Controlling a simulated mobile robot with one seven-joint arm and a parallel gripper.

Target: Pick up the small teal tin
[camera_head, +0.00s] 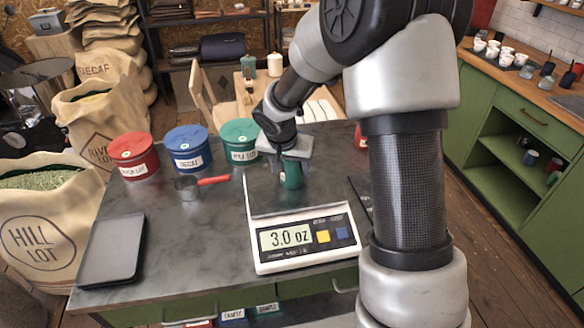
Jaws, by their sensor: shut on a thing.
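The small teal tin (291,179) is on or just over the pan of the scale; I cannot tell whether it touches the pan. My gripper (290,165) points down from above and is shut on the tin's upper part. The gripper's body and fingers hide the tin's top. The scale (305,255) stands at the front of the dark counter, and its display reads 3.0 oz.
Large red (134,170), blue (189,163) and teal (240,158) canisters stand along the counter's back left. A scoop with a red handle (213,180) lies before them. A dark tray (112,250) lies at the front left. Counter between tray and scale is clear.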

